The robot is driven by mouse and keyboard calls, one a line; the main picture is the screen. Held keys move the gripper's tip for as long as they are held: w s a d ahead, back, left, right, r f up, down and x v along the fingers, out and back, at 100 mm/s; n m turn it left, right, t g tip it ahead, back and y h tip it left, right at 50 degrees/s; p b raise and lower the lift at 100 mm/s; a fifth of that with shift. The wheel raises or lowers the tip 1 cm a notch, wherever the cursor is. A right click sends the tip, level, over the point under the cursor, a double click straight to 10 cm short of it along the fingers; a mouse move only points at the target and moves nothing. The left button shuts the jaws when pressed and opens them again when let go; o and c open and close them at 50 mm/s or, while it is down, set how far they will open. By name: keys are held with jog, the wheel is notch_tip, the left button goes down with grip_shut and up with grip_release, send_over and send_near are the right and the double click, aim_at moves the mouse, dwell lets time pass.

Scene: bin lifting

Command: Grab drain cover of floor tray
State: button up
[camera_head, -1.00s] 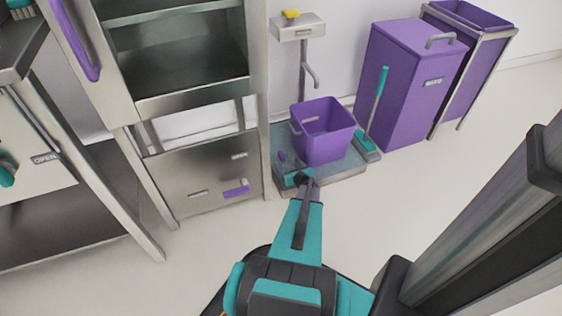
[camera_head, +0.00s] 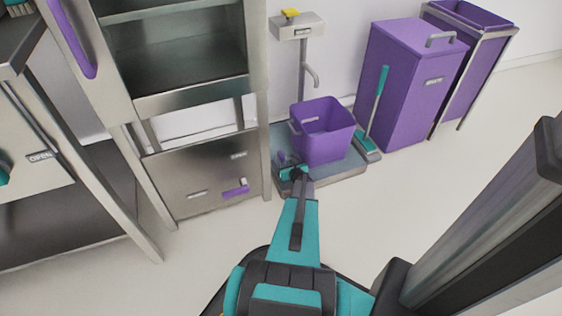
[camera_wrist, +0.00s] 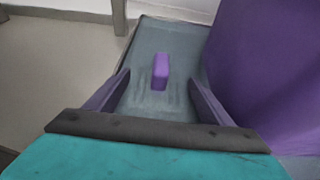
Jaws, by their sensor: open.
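The floor tray (camera_head: 340,171) is a low grey tray on the floor beside the steel cabinet. The drain cover (camera_wrist: 160,72) shows in the wrist view as a purple upright block handle with slots in the grey surface around its foot. In the head view a small purple bit of it (camera_head: 281,158) shows just beyond my gripper (camera_head: 296,174). In the wrist view my gripper (camera_wrist: 162,95) is open, one finger on each side of the purple handle, which stands a little ahead between them. I cannot tell the height gap.
A purple bin (camera_head: 323,132) stands on the tray, close to the right finger in the wrist view (camera_wrist: 265,65). A teal-handled brush (camera_head: 375,110) is at the tray's right. A steel cabinet (camera_head: 205,180) stands left. Open floor (camera_head: 420,200) lies to the right.

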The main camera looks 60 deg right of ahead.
aim_at(281, 154)
jog(key=shift+b+x, duration=0.6)
jog(key=shift+x, duration=1.45)
jog(key=shift+a+f, duration=0.1)
jog(key=shift+c, duration=0.4)
jog(key=c, duration=0.9)
notch_tip(281, 154, up, 7)
jog(key=p, duration=0.3)
jog(key=s+a+p, duration=0.1)
jog(key=s+a, duration=0.2)
jog(key=s, duration=0.2)
jog(key=s+a, duration=0.4)
jog(key=s+a+p, duration=0.1)
jog(key=s+a, duration=0.2)
jog(key=s, duration=0.2)
jog(key=shift+s+a+p, duration=0.3)
jog(key=shift+a, duration=0.05)
